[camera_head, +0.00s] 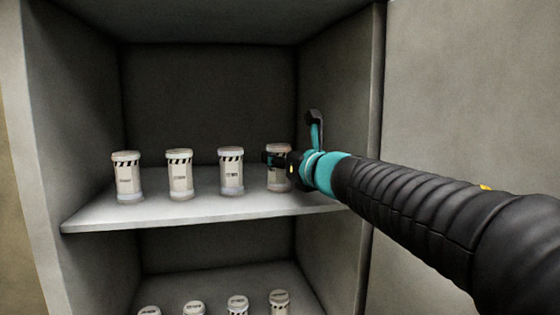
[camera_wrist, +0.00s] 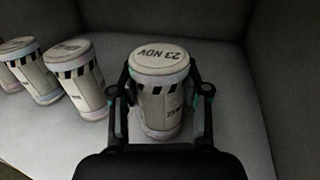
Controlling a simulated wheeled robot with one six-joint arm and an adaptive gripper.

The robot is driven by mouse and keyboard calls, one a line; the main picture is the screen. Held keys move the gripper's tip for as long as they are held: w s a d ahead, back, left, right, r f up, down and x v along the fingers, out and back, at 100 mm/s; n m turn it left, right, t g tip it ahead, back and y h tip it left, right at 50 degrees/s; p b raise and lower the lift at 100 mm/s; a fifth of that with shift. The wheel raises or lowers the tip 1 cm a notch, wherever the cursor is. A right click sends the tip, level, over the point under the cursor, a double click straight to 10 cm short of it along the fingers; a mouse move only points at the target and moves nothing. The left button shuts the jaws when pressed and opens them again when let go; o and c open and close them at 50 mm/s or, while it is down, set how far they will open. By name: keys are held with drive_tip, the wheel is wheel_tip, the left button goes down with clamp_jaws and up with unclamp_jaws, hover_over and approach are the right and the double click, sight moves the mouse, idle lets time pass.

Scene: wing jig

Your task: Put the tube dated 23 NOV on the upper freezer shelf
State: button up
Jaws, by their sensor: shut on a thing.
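The tube marked 23 NOV (camera_wrist: 160,62) stands between my gripper's fingers in the wrist view, its date readable upside down on the lid. In the head view this tube (camera_head: 278,178) is at the right end of a row on the upper shelf (camera_head: 200,212), partly hidden by my gripper (camera_head: 272,160). My gripper is shut on it; it also shows in the wrist view (camera_wrist: 160,100). The tube looks upright and at the shelf surface; I cannot tell whether its base touches.
Several similar tubes share the upper shelf to the left, the nearest one (camera_head: 231,171) close by; it also shows in the wrist view (camera_wrist: 76,78). More tubes (camera_head: 238,304) stand on the lower shelf. The cabinet's right wall (camera_head: 340,110) is close to my gripper.

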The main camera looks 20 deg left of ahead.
drive_tip(key=shift+f, duration=0.1)
drive_tip(key=o, duration=1.3)
drive_tip(key=shift+o, duration=0.2)
drive_tip(key=shift+r, duration=0.3)
drive_tip(key=v, duration=1.2)
drive_tip(key=shift+b, duration=0.3)
drive_tip(key=shift+f, duration=0.15)
